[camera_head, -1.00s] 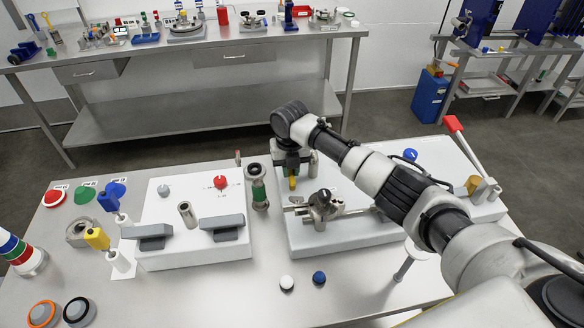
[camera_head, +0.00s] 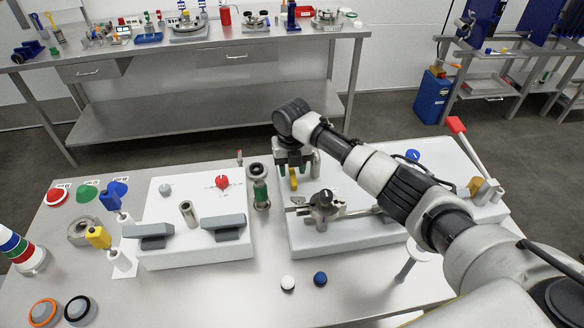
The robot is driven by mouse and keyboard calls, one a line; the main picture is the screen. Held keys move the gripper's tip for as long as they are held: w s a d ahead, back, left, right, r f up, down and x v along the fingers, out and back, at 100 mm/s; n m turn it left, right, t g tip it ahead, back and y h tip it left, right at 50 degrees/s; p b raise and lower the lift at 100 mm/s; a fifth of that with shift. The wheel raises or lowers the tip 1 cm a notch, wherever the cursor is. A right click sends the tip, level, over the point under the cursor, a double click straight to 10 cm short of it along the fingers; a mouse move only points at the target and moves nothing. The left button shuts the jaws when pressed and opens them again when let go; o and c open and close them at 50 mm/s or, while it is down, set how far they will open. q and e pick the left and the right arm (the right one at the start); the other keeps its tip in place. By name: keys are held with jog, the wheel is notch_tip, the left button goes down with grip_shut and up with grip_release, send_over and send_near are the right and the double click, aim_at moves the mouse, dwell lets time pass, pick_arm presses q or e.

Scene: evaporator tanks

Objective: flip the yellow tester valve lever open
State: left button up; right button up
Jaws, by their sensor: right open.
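A small yellow lever (camera_head: 293,181) shows at the far left part of the right-hand white panel (camera_head: 345,236). My left gripper is not in view.
A metal clamp with a black knob (camera_head: 325,197) stands close in front of the gripper. A green-banded metal cylinder (camera_head: 258,186) stands to its left. A red-handled lever (camera_head: 456,125) rises at the right. The table front is mostly clear around a white ball (camera_head: 287,283) and blue ball (camera_head: 320,279).

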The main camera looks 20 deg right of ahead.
aim_at(292, 172)
notch_tip(292, 172, up, 10)
jog(key=b, duration=0.2)
jog(key=shift+r, duration=0.2)
